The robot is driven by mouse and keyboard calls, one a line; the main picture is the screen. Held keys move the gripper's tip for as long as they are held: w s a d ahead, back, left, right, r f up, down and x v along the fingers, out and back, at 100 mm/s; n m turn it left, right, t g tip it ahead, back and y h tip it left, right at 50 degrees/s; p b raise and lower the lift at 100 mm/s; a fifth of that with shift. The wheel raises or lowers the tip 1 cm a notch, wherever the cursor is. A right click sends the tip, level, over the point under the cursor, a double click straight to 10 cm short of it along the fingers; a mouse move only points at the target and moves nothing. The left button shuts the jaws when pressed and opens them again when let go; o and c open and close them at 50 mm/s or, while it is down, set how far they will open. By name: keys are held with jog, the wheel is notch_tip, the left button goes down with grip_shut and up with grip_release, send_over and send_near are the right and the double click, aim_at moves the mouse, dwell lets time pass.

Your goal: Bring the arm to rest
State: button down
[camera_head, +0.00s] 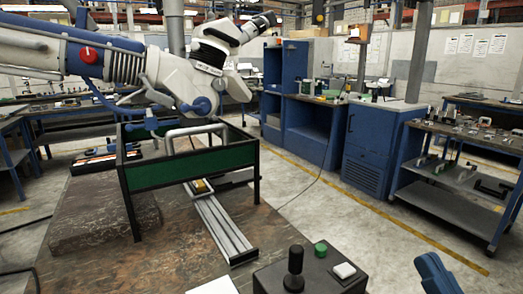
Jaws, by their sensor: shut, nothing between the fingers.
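A big white arm (172,80) with a red knob (90,56) reaches in from the upper left. Its head has black eyepieces (258,22) pointing up and right, and a rounded blue part (203,106) below. The head hangs over a black frame with green side panels (190,168). Grey bent handles (196,131) show just under the head; I cannot tell whether they touch it. A blue tapered end, which looks like my gripper (428,259), shows at the lower right edge. It is shut and empty, apart from the white arm; the rest of it is cut off.
A black control box (312,279) with a joystick (294,264), green button (320,248) and white button (344,270) stands at the front. Metal rails (218,228) lie on the brown tabletop (180,262). Blue cabinets (372,148) and a loaded shelf unit (462,178) stand beyond.

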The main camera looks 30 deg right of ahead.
jog(key=s+a+f+g+y, duration=0.4)
jog(key=s+a+f+g, duration=0.5)
jog(key=s+a+f, duration=0.3)
jog(key=s+f, duration=0.1)
jog(key=s, duration=0.2)
jog(key=shift+s+a+f+n+y, duration=0.2)
jog(key=shift+s+n+y, duration=0.1)
jog(key=shift+s, duration=0.1)
